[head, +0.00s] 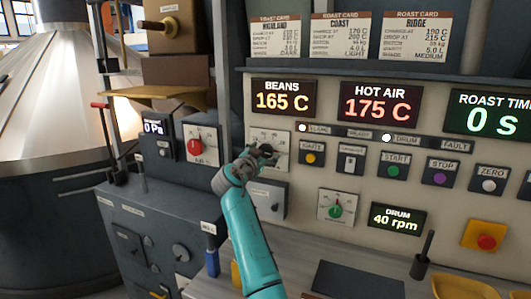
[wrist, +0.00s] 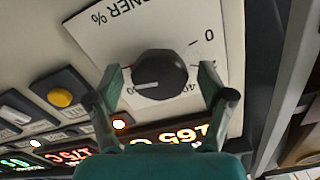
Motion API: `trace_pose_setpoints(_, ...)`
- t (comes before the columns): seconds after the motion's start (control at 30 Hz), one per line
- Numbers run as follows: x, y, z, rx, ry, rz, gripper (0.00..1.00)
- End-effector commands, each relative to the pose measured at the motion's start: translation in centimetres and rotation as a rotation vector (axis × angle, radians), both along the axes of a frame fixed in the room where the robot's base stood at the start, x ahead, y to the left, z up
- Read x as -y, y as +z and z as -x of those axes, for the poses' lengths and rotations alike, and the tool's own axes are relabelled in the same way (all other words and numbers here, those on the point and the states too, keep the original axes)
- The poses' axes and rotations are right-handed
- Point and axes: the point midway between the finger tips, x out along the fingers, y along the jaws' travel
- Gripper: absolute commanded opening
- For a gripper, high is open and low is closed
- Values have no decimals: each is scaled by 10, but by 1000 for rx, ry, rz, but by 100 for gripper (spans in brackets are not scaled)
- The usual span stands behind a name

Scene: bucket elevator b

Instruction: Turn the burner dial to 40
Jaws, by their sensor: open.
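The burner dial (wrist: 160,74) is a round black knob with a white pointer line, on a white plate (wrist: 110,35) lettered "…NER %". The wrist view shows it turned over, with the pointer toward the left and slightly down. A "0" stands at the upper right; a number by the knob's lower right is partly hidden and hard to read. My gripper (wrist: 160,71) is open, with one green finger on each side of the knob. I cannot tell whether they touch it. In the head view, my gripper (head: 264,152) covers much of the burner plate (head: 283,134).
Displays read beans 165 C (head: 283,98), hot air 175 C (head: 380,103) and drum 40 rpm (head: 397,217). A red dial (head: 195,146) is left of my gripper, a green drum dial (head: 336,210) lower right. A yellow button (head: 310,158) sits close on the right.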

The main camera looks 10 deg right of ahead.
Motion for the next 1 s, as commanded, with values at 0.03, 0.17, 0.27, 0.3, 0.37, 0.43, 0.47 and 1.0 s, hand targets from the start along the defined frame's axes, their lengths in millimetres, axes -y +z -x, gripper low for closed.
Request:
trace_pose_setpoints(0.03, 2, 1, -3, 0, -1, 0, 80)
trace_pose_setpoints(0.17, 5, 0, -7, 1, 0, -1, 80)
trace_pose_setpoints(0.27, 6, 0, -8, 1, 0, -1, 80)
trace_pose_setpoints(0.3, 6, 0, -8, 1, 0, -1, 80)
trace_pose_setpoints(0.37, 6, 0, -8, 1, 0, -1, 80)
trace_pose_setpoints(0.43, 6, 0, -8, 1, 0, -1, 80)
trace_pose_setpoints(0.47, 6, 0, -8, 1, 0, -1, 75)
trace_pose_setpoints(1.0, 6, 0, -8, -15, 0, 21, 20)
